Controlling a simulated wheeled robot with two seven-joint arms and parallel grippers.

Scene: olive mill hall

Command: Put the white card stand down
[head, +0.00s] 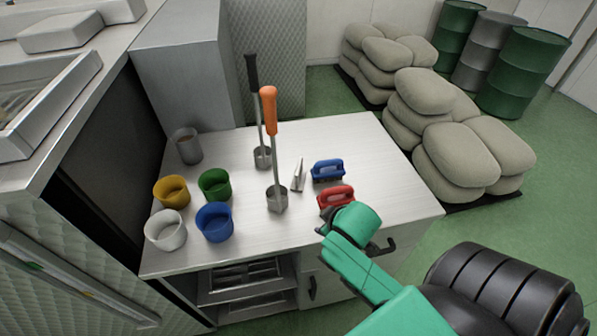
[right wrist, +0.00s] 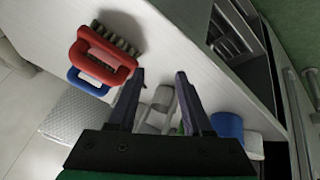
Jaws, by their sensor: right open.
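The white card stand (head: 298,175) is a small pale wedge standing on the metal worktop (head: 345,137), between the orange-handled ladle (head: 277,197) and the blue brush (head: 327,170). Nothing holds it. My right gripper is over the front right part of the worktop, near the red brush (head: 335,196), and apart from the stand. In the right wrist view my right gripper (right wrist: 160,74) is open, its two dark fingers spread with nothing gripped. Pale grey shapes show beyond the fingers there; I cannot tell whether the stand is among them. My left gripper is not in view.
A black-handled ladle (head: 262,157) stands behind the orange one. Grey, yellow (head: 171,193), green (head: 215,185), white (head: 166,231) and blue (head: 214,224) cups stand at the left. The right rear of the worktop is clear. Sacks (head: 432,105) lie stacked beyond it.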

